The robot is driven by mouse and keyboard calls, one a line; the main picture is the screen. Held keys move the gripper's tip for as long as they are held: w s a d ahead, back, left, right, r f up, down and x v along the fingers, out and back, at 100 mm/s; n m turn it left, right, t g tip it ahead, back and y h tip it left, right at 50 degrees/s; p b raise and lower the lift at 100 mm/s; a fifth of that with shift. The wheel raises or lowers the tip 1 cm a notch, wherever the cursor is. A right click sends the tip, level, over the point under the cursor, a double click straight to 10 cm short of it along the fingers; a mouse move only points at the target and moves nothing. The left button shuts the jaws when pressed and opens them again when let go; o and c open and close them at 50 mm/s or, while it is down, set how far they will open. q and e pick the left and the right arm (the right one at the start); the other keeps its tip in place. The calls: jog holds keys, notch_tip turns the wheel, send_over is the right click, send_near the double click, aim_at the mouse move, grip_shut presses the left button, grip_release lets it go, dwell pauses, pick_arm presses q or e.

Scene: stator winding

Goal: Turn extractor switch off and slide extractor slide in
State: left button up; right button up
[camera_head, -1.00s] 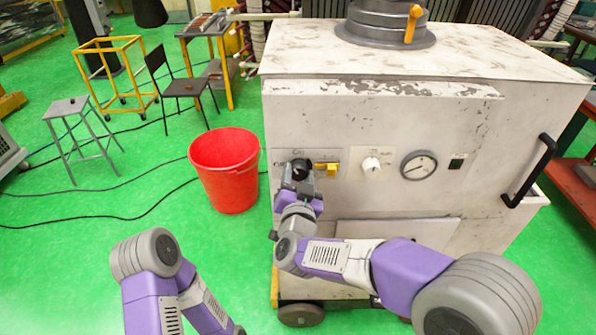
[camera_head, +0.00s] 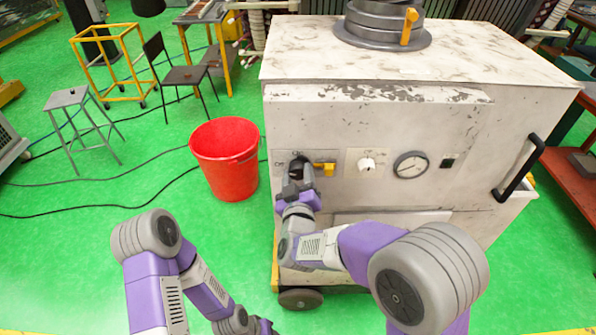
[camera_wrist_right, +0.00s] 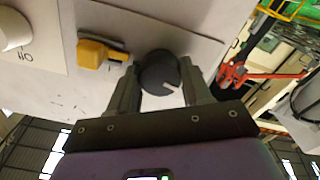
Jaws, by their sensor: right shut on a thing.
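The extractor (camera_head: 420,120) is a worn white cabinet. On its front panel are a round black switch knob (camera_head: 297,166) and a yellow lever (camera_head: 324,169). My right gripper (camera_head: 297,183) is shut on the black knob. In the right wrist view the knob (camera_wrist_right: 160,73) sits between the two fingers, its pale mark facing lower right, and the yellow lever (camera_wrist_right: 98,52) is just left of them. A drawer-like part (camera_head: 518,194) projects at the extractor's right side; I cannot tell if it is the slide. My left gripper (camera_head: 264,328) is low at the bottom edge, its fingers unclear.
A white knob (camera_head: 367,165), a gauge (camera_head: 411,165) and a black handle (camera_head: 520,170) are on the extractor. A red bucket (camera_head: 226,160) stands to its left. A stool (camera_head: 67,98) and a chair (camera_head: 188,75) stand farther left. Cables cross the green floor.

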jog(key=shift+n+p, duration=0.55)
jog(key=shift+n, duration=0.45)
jog(key=o, duration=1.1)
jog(key=shift+c, duration=0.2)
jog(key=shift+s, duration=0.1)
jog(key=s, duration=0.7)
jog(key=shift+s+d, duration=0.2)
